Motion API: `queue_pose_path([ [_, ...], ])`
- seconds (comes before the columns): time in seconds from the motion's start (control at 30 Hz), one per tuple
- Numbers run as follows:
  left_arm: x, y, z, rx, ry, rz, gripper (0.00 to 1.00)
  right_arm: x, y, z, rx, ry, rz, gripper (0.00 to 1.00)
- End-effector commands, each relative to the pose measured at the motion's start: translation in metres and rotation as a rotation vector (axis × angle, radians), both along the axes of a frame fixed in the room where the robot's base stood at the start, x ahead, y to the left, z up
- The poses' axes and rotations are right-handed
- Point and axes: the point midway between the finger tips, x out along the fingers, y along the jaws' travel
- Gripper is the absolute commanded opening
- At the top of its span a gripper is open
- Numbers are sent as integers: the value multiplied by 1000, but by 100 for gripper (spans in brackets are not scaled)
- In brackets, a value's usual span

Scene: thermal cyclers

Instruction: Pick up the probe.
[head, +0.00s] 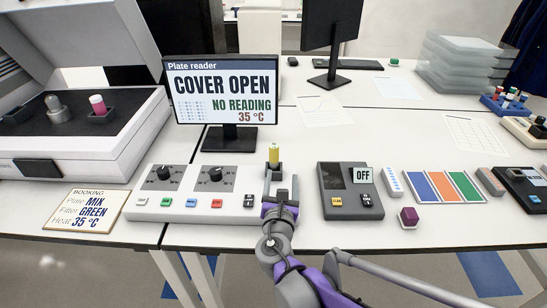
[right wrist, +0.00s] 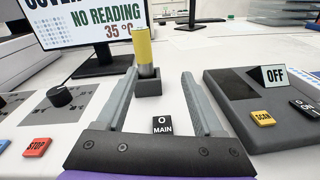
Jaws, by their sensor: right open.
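A yellow cylinder (head: 273,153), which appears to be the probe, stands upright in a small dark grey holder behind the white control panel. In the right wrist view the yellow cylinder (right wrist: 143,46) rises from its holder (right wrist: 148,82), nearer the left finger than the right. My right gripper (head: 281,178) is open and empty, its fingers pointing toward the holder. In the right wrist view the gripper (right wrist: 158,74) has its fingertips apart, one on each side of the holder in the picture; the exact depth gap is unclear. My left gripper is not in view.
The white panel (head: 190,208) with knobs and buttons lies under and left of the gripper. A dark scanner box (head: 349,205) stands close on the right. The plate reader monitor (head: 222,90) stands behind left. Bare table lies behind the cylinder.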

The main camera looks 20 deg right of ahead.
Motion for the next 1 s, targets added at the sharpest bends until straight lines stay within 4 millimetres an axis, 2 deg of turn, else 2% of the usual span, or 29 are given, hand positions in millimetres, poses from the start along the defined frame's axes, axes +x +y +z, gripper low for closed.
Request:
queue_pose_path([
  [0.1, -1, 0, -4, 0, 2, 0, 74, 11, 15, 0, -137, 1, 47, 69],
  [0.17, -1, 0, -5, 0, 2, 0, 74, 18, 17, 1, -170, 2, 56, 69],
  [0.4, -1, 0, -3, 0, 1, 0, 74, 54, 7, 2, -181, 1, 57, 69],
  [0.67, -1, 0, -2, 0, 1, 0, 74, 75, 1, 1, -179, 1, 56, 69],
  [0.9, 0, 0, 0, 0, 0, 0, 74, 109, -9, 0, -177, 1, 57, 69],
  [1.0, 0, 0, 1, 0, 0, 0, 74, 115, -10, 0, -176, 1, 57, 69],
])
